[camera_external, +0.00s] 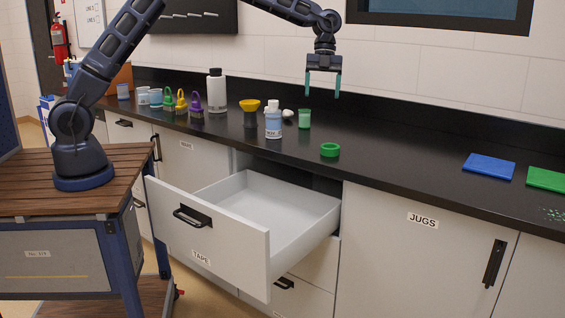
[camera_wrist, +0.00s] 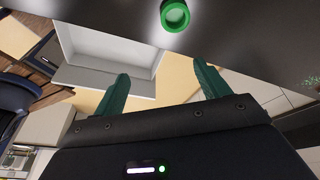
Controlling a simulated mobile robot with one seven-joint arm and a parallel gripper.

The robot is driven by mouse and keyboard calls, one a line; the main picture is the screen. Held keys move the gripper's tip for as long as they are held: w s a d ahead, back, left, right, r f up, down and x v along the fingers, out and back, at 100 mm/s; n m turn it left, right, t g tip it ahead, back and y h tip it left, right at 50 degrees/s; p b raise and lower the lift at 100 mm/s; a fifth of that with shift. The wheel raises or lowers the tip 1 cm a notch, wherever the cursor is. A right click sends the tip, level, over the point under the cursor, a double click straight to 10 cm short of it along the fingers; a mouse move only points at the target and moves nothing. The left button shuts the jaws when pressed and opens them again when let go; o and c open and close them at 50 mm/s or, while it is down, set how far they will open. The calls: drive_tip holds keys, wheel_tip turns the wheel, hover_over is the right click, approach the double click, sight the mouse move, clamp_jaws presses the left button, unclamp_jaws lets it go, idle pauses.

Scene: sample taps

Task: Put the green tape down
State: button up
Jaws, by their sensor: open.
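The green tape (camera_external: 330,150) is a small ring lying flat on the black counter, near its front edge and just right of the open drawer. It also shows in the wrist view (camera_wrist: 175,15) at the top, beyond the fingertips. My gripper (camera_external: 323,92) is open and empty, pointing down above the counter, well above the tape and apart from it. Its two green fingers (camera_wrist: 160,82) are spread in the wrist view. The open drawer labelled TAPE (camera_external: 209,230) is empty where I can see inside.
A white bottle labelled in blue (camera_external: 273,122), a green cup (camera_external: 304,119) and a yellow funnel-like piece (camera_external: 249,106) stand left of the tape. Blue (camera_external: 489,167) and green (camera_external: 546,179) mats lie right. The counter between tape and blue mat is clear.

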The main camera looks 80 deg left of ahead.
drive_tip(key=s+d+r+n+t+y, duration=0.15)
drive_tip(key=s+r+n, duration=0.5)
drive_tip(key=s, duration=0.75)
drive_tip(key=s+d+r+n+t+y, duration=0.15)
drive_tip(key=s+r+n, duration=0.25)
drive_tip(key=s+r, duration=0.8)
drive_tip(key=s+a+f+n+t, duration=0.1)
drive_tip(key=s+f+n, duration=0.1)
drive_tip(key=s, duration=0.7)
drive_tip(key=s+f+n+t, duration=0.1)
drive_tip(key=s+n, duration=0.3)
drive_tip(key=s, duration=0.6)
drive_tip(key=s+a+f+n, duration=0.1)
drive_tip(key=s+f+n, duration=0.3)
drive_tip(key=s, duration=0.6)
drive_tip(key=shift+a+t, duration=0.35)
drive_tip(key=shift+t, duration=0.05)
drive_tip(key=shift+o, duration=0.3)
